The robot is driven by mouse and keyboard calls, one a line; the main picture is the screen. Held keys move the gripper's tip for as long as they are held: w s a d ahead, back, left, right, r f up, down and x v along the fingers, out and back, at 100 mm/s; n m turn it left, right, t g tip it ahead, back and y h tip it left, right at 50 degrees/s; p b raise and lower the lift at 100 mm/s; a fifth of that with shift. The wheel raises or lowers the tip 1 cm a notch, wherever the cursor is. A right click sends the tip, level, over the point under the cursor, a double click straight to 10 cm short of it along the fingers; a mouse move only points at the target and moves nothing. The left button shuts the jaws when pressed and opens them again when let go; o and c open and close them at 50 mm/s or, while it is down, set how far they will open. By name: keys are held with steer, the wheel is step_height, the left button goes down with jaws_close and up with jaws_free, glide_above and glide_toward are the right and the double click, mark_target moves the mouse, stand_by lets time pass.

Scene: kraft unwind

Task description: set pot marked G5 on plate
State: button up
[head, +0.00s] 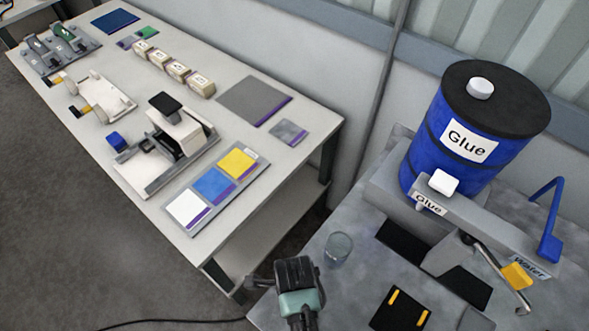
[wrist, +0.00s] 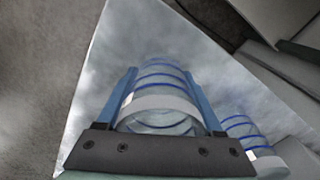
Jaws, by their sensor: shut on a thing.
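My gripper (wrist: 159,74) is shut on a clear glass pot (wrist: 160,85) with blue rings and a white band, between its two blue fingers in the wrist view. No G5 mark is readable on it. In the head view my gripper (head: 295,272) is at the left edge of the grey bench, and the held pot is hidden there. A second clear pot (head: 338,248) stands on the bench to its right; a similar ringed pot (wrist: 240,130) shows in the wrist view. I cannot tell which thing is the plate; a black pad with yellow strips (head: 400,308) lies at the front.
A blue glue drum (head: 475,125) stands behind a grey dispenser with Glue and Water labels (head: 430,205). Black pads lie below its spouts. The white table (head: 240,215) at left carries a colored-square board (head: 213,188), fixtures and boxes. A gap separates table and bench.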

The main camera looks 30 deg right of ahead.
step_height(320, 180, up, 9)
steer(key=b, duration=0.1)
steer(key=s+d+m, duration=0.5)
steer(key=s+d, duration=0.1)
steer(key=d, duration=0.6)
steer(key=s+d+m, duration=0.5)
steer(key=s+d, duration=0.2)
steer(key=s, duration=0.3)
steer(key=f, duration=0.3)
steer(key=f+p, duration=0.1)
steer(key=f, duration=0.5)
steer(key=shift+s+d, duration=0.15)
steer(key=shift+d, duration=0.1)
steer(key=shift+f, duration=0.15)
steer(key=o, duration=1.4)
steer(key=shift+o, duration=0.2)
